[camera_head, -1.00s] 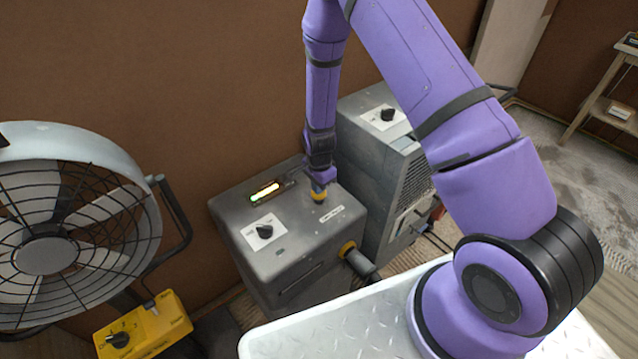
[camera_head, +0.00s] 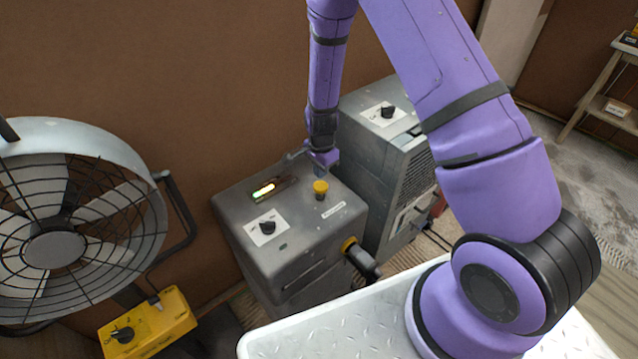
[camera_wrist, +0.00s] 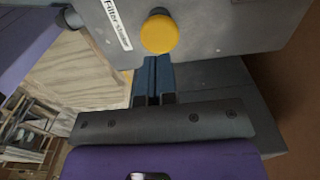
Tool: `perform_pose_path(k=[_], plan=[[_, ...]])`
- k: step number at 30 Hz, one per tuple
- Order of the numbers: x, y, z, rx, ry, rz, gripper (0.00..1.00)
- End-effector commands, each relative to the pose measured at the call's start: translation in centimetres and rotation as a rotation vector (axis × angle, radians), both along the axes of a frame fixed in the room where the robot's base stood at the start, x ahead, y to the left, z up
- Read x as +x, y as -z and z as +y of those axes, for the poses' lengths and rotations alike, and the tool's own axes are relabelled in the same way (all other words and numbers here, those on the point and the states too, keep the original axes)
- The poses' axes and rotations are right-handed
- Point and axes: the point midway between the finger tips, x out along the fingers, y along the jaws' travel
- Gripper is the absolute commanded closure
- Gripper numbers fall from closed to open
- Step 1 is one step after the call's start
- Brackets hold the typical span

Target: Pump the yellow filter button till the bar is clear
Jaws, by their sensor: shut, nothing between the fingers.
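The yellow filter button (camera_head: 321,187) stands on top of the grey machine (camera_head: 290,238), near its far right side. It also shows in the wrist view (camera_wrist: 159,34), close beyond my fingertips, beside a label reading "Filter" something. The bar (camera_head: 270,188) on the machine's top is lit, green at its left end and orange-white toward the right; its right end looks dark. My gripper (camera_head: 319,172) is just above and behind the button, apart from it. Its blue fingers (camera_wrist: 153,75) are together and empty.
A dial (camera_head: 267,228) sits on the machine's near left. A second grey unit (camera_head: 385,150) stands close to the right. A large fan (camera_head: 55,235) and a yellow control box (camera_head: 148,325) are at the left. A brown wall is behind.

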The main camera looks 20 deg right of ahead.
Motion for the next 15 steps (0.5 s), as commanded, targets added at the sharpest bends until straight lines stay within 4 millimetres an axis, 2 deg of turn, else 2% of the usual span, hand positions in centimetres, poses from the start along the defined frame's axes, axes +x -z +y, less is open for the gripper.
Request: perform_pose_path(k=[1, 6, 12, 15], plan=[[0.1, -1.2, 0.0, -0.001, 0.0, -0.003, 1.0], [0.0, -4.2, 0.0, 0.0, 0.0, -0.002, 1.0], [0.1, -6.6, 0.0, 0.0, 0.001, -0.002, 1.0], [0.0, -7.2, 0.0, -0.001, 0.001, 0.0, 1.0]])
